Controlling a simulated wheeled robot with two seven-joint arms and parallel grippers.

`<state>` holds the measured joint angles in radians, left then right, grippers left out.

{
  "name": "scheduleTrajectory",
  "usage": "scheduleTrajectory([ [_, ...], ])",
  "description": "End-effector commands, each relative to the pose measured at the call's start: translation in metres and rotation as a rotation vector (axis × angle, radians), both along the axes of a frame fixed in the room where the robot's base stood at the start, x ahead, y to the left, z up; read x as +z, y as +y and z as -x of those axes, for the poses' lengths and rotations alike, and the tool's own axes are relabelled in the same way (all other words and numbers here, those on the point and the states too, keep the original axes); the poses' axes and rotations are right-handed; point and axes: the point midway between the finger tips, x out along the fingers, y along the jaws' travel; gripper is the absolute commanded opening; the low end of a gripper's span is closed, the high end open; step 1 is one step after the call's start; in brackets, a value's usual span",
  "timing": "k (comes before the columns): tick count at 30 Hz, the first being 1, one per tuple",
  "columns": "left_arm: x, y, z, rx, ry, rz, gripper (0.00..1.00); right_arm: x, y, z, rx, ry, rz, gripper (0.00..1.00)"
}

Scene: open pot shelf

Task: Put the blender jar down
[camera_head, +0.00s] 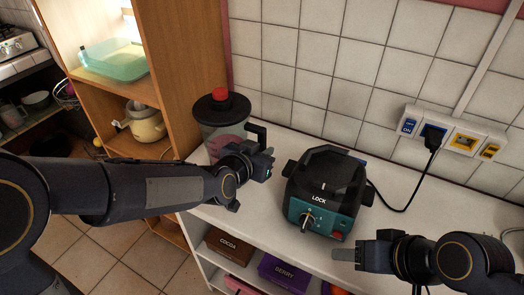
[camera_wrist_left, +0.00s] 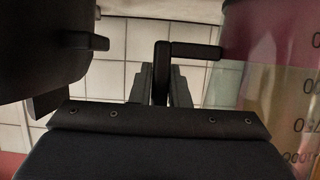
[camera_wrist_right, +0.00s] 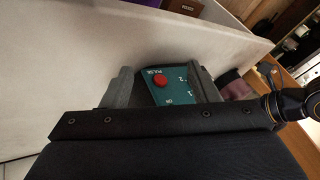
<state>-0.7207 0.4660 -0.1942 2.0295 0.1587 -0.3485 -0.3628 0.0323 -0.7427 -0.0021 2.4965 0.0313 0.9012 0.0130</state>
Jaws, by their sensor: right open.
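The blender jar (camera_head: 221,116) is clear with a black lid and a red cap, at the left end of the white counter. Its black handle (camera_wrist_left: 161,75) lies between the fingers of my left gripper (camera_head: 260,163), which is shut on it. The jar looks upright; my arm hides its bottom, so I cannot tell if it touches the counter. The teal and black blender base (camera_head: 325,190) stands to the right, with nothing on it. My right gripper (camera_head: 350,256) is open and empty at the counter's front, near the base; its wrist view shows the red button (camera_wrist_right: 160,80).
A wooden shelf (camera_head: 185,60) stands left of the jar. A tiled wall with a socket strip (camera_head: 450,140) is behind; a black cord (camera_head: 400,208) runs from it towards the base. Boxes (camera_head: 283,273) sit under the counter. The counter (camera_head: 245,215) is bare in front of the jar.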

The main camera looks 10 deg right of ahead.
Motion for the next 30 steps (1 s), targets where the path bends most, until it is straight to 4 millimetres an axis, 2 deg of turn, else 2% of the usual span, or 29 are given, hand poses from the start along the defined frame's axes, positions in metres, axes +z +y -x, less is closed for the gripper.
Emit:
scheduleTrajectory([
  [1,0.000,0.000,0.000,0.000,0.000,0.000,0.22,0.000,0.000,0.000,0.000,0.000,0.000,0.55],
  [4,0.000,0.000,0.000,0.000,0.001,-0.001,0.35,0.000,0.000,0.000,0.000,0.000,0.000,0.55],
  [12,0.001,0.000,0.000,0.000,0.001,-0.001,0.36,0.001,0.000,0.000,0.000,0.000,0.000,0.55],
  [15,0.007,0.000,0.000,0.000,0.000,0.000,0.36,0.007,0.000,0.000,0.000,0.000,0.000,0.55],
  [21,0.018,0.017,0.026,-0.001,-0.001,0.003,0.36,0.006,0.000,0.000,0.000,0.000,0.000,0.55],
  [30,0.044,0.049,0.074,0.000,0.001,0.003,0.36,0.023,0.000,0.000,0.000,0.000,0.000,0.55],
])
